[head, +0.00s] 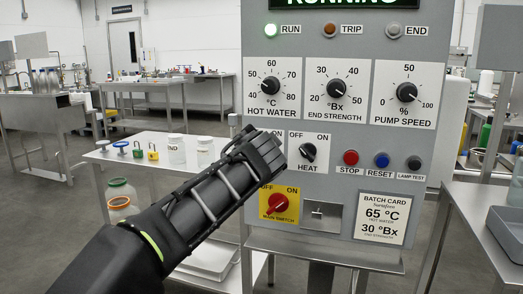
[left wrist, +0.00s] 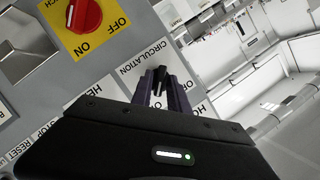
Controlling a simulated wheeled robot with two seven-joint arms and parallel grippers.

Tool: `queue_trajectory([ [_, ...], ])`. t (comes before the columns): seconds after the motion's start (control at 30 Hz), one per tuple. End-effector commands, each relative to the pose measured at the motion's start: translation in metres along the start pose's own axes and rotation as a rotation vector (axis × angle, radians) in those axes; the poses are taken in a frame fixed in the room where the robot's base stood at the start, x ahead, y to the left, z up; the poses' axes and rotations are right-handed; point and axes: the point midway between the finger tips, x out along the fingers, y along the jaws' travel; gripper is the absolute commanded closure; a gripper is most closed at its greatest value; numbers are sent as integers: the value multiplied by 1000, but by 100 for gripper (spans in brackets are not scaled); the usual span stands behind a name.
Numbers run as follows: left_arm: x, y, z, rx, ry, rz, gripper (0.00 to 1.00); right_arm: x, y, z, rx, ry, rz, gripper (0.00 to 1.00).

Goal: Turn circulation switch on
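The circulation switch is a black knob (left wrist: 159,79) on a white plate marked CIRCULATION (left wrist: 144,57) in the left wrist view. My left gripper (left wrist: 164,86) has its two dark fingers on either side of this knob. I cannot tell whether they press on it or stand slightly apart, and the knob's setting is not readable. My right gripper is not in view.
The grey panel also carries the heat switch (head: 308,153) close to the right, the red main switch (head: 278,205) below, and three dials above. Stop (head: 351,158), reset (head: 382,160) and lamp test buttons are further right. A steel table (head: 125,158) with jars stands left.

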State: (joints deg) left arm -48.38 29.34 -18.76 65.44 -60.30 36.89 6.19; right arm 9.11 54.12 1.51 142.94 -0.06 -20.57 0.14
Motion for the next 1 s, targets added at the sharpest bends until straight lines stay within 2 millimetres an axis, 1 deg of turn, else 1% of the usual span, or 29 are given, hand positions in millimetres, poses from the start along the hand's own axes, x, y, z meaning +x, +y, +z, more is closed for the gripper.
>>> queue_trajectory([
  [0.03,0,0,0,-1,1,0,74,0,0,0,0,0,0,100],
  [0.13,0,0,0,-1,1,1,67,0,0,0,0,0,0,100],
  [0.37,-1,0,-1,-2,2,1,67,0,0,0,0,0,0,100],
  [0.47,-4,1,-1,-2,3,1,67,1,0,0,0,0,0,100],
  [0.57,-13,0,-1,-2,5,1,67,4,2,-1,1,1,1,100],
  [0.9,-66,1,-1,-2,4,2,67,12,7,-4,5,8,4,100],
  [1.0,-75,1,0,-3,3,2,67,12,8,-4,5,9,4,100],
])
